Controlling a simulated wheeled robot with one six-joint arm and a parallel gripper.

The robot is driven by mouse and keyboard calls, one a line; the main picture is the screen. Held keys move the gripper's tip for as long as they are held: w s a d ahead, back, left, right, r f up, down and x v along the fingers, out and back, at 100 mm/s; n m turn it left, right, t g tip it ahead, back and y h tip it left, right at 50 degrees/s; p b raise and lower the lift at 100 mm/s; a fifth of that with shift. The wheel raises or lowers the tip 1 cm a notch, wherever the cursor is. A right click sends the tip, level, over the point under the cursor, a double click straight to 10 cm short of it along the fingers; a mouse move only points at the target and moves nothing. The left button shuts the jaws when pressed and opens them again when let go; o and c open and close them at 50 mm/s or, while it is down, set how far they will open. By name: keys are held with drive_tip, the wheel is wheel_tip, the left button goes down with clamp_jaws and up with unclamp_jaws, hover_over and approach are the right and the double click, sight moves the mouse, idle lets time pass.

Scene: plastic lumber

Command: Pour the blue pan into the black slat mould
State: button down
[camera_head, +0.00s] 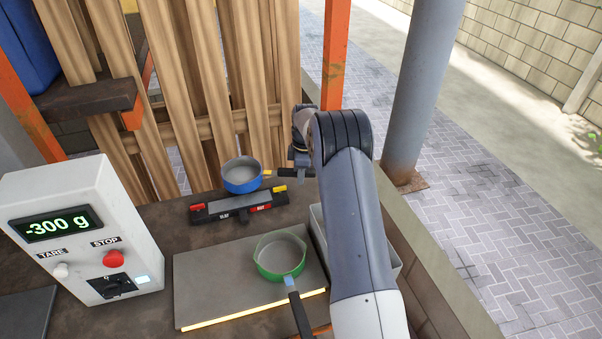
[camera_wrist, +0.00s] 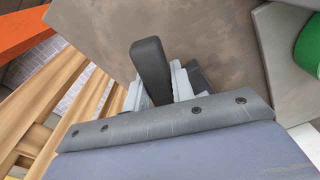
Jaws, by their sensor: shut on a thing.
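The blue pan (camera_head: 242,179) is held in the air above the black slat mould (camera_head: 212,215), near its middle, and looks about level. Its inside looks grey; I cannot tell whether that is contents. Its dark handle points right to my gripper (camera_head: 298,172), which is shut on it and partly hidden by my arm. In the wrist view the handle (camera_wrist: 150,62) stands between the jaws of my gripper (camera_wrist: 160,86). The mould is a long low form with red and yellow end pieces, lying on the bench. The wrist view does not show the pan bowl.
A green pan (camera_head: 279,260) with a black handle sits on a grey plate (camera_head: 205,290) at the front. A white control box (camera_head: 85,230) at left reads -300 g. A grey bin (camera_head: 318,235) is partly behind my arm. Wooden slats (camera_head: 215,70) stand close behind the mould.

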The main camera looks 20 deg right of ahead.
drive_tip(key=shift+r+p, duration=1.3)
drive_tip(key=shift+r, duration=1.3)
drive_tip(key=shift+f, duration=0.1)
